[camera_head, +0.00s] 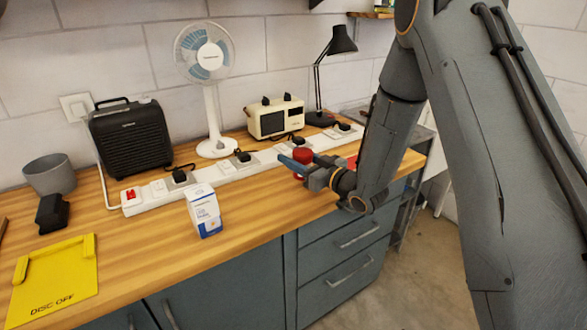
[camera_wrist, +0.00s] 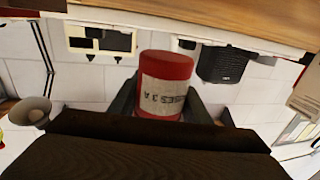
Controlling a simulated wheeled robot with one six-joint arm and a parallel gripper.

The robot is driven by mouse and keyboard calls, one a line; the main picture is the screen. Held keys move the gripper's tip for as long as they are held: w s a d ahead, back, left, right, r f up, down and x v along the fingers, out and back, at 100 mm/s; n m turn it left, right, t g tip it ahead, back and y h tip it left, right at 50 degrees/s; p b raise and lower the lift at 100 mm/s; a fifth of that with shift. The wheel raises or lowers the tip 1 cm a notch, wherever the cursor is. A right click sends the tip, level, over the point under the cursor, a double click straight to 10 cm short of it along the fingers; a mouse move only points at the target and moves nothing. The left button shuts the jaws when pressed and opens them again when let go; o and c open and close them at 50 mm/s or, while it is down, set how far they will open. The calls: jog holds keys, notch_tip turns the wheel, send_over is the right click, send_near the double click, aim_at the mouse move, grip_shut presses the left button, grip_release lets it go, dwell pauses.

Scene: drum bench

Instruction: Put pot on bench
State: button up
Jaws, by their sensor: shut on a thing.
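A red pot (camera_head: 302,155) with a pale printed label is between the jaws of my gripper (camera_head: 308,164). In the wrist view the red pot (camera_wrist: 166,68) fills the space between the two dark fingers, and the label lettering appears upside down. My gripper is shut on it. The gripper is over the right part of the wooden bench (camera_head: 255,213), just in front of the white power strip. I cannot tell whether the pot's base touches the bench. My gripper and arm hide part of the pot and the bench's right end.
A power strip (camera_head: 240,162) with plugs runs along the bench. Behind it are a black heater (camera_head: 130,137), fan (camera_head: 212,110), cream radio (camera_head: 275,118) and lamp (camera_head: 320,75). A small box (camera_head: 204,212), grey bin (camera_head: 50,176) and yellow plate (camera_head: 55,278) are left. The front middle is clear.

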jog(key=shift+f+p, duration=0.45)
jog(key=shift+f, duration=1.6)
jog(key=shift+f, duration=0.15)
jog(key=o, duration=1.1)
jog(key=shift+s+r, duration=0.1)
jog(key=shift+r, duration=0.1)
jog(key=b+v, duration=0.3)
jog(key=v, duration=0.9)
jog(key=shift+b, duration=0.3)
jog(key=shift+a, duration=0.1)
